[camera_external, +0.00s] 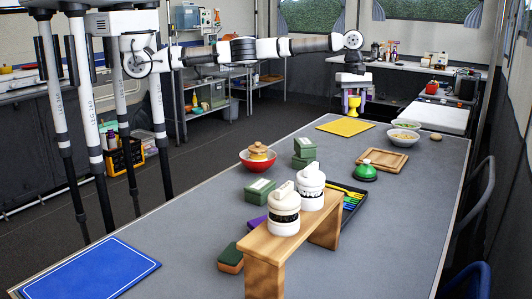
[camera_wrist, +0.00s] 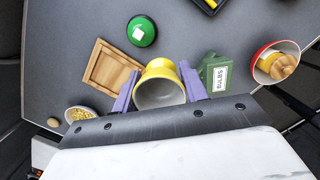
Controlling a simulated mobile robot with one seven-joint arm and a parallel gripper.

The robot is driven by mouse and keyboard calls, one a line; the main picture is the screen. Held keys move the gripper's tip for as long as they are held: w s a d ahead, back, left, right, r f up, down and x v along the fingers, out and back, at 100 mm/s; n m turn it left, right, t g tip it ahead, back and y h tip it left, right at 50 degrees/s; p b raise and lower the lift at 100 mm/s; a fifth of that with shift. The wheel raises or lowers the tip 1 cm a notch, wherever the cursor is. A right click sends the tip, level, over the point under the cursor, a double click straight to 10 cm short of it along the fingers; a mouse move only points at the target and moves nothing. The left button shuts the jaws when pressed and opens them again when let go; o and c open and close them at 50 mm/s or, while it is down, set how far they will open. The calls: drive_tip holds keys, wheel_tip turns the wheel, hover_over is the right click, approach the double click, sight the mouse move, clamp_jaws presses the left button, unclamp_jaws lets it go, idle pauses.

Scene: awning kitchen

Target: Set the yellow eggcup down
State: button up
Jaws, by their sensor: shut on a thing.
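My gripper (camera_external: 353,97) is shut on the yellow eggcup (camera_external: 353,105) and holds it in the air toward the far end of the grey table. In the wrist view the eggcup (camera_wrist: 160,69) sits between the two purple fingers (camera_wrist: 158,92), its pale hollow facing the camera. In the external view its lower end shows just above the yellow mat (camera_external: 345,127). I cannot tell exactly how high it is, or whether it is directly over the mat.
A red bowl (camera_external: 258,163) stands left. A wooden stand (camera_external: 265,262) with white jars and a blue mat (camera_external: 88,272) are nearer.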

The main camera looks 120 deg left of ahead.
drive_tip(key=s+a+n+y+b, duration=0.1)
drive_tip(key=s+a+n, duration=0.3)
drive_tip(key=a+n, duration=0.35)
drive_tip(key=s+a+n+y, duration=0.1)
drive_tip(key=s+a+n, duration=0.2)
drive_tip(key=a+n, duration=0.4)
drive_tip(key=b, duration=0.7)
hover_over(345, 155)
wheel_tip(345, 155, down, 8)
drive_tip(key=f, duration=0.8)
drive_tip(key=shift+s+d+p, duration=0.15)
drive_tip(key=shift+s+p, duration=0.15)
drive_tip(key=shift+p, duration=0.1)
drive_tip(key=shift+f, duration=2.4)
drive_tip(key=shift+f, duration=0.15)
drive_tip(key=o, duration=0.5)
drive_tip(key=shift+f, duration=0.1)
drive_tip(key=o, duration=0.5)
